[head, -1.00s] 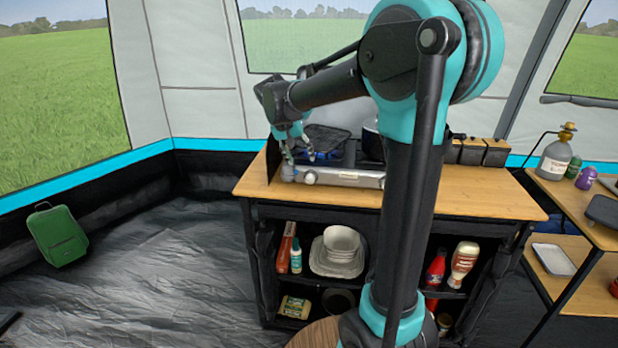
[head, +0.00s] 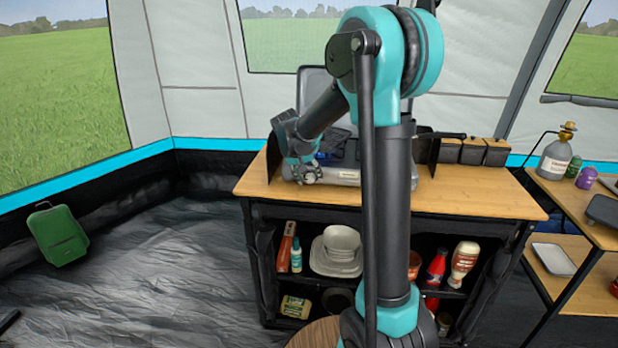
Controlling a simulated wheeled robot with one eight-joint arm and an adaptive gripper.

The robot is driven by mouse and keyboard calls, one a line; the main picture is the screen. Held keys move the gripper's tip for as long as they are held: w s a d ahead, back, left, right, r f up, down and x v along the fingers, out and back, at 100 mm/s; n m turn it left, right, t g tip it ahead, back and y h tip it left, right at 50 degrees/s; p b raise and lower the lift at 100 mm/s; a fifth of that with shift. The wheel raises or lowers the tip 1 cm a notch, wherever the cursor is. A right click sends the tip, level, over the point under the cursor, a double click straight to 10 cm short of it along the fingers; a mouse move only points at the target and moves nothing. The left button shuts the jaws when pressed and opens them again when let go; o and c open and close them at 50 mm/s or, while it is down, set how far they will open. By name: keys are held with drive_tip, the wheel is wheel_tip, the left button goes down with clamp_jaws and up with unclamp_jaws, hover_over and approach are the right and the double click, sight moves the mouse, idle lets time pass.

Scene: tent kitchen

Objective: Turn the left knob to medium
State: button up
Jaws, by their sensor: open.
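A camp stove with a silver front panel (head: 346,178) stands on the wooden counter top (head: 450,195). My gripper (head: 308,176) is low at the left end of the stove's front, where the left knob is. The gripper covers the left knob, so its setting cannot be read. I cannot tell whether the fingers touch the knob or are just in front of it. The jaws are open, though small in this view. My arm hides part of the stove's right side.
Dark windscreen panels flank the stove, one on the right (head: 426,150). Dark canisters (head: 473,151) stand right of it. Shelves below hold bowls (head: 341,240) and bottles (head: 465,262). A side table with a grey bottle (head: 554,158) is at right. Floor at left is open, with a green bag (head: 57,234).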

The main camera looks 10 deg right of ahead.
clamp_jaws()
drive_tip(key=shift+a, duration=0.15)
drive_tip(key=h, duration=0.3)
drive_tip(key=shift+w+a+f+n+g, duration=0.15)
drive_tip(key=shift+a+n+g, duration=0.1)
drive_tip(key=shift+n+g, duration=0.15)
drive_tip(key=shift+a+f+n+g+h, duration=0.1)
drive_tip(key=shift+n+g+h, duration=0.1)
drive_tip(key=shift+h, duration=0.85)
drive_tip(key=shift+a+n+g+h, duration=0.1)
drive_tip(key=shift+n+g+h, duration=0.1)
drive_tip(key=shift+h, duration=0.85)
unclamp_jaws()
drive_tip(key=shift+d, duration=0.1)
